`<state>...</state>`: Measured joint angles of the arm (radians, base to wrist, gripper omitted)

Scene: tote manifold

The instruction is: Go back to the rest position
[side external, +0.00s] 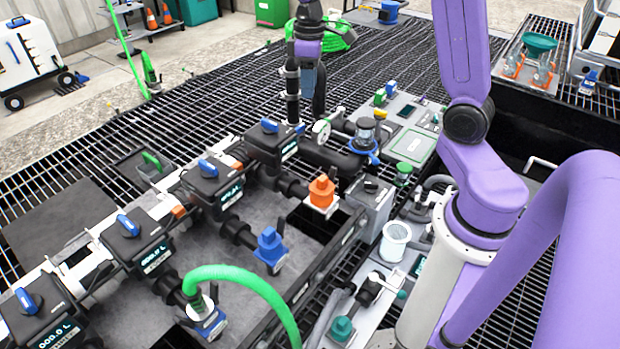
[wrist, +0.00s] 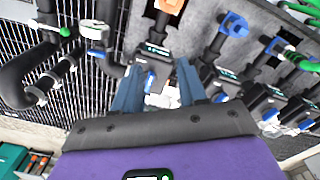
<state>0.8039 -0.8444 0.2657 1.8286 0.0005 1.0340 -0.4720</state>
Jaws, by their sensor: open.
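My gripper (wrist: 160,78) is open in the wrist view, its two blue-grey fingers apart with nothing held between them. Beyond the fingertips is a black meter (wrist: 152,50) with a small display; I cannot tell the gap to it. In the side external view, the purple end of my arm (side external: 309,47) hangs at the top, behind the far black meter (side external: 270,140). Its fingertips are not clear there.
A row of black meters with blue handles runs to the lower left, including one meter (side external: 137,240). An orange coupling (side external: 321,191), a blue coupling (side external: 270,246) and a green hose (side external: 245,274) stand in front. Open grating (side external: 190,130) lies behind.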

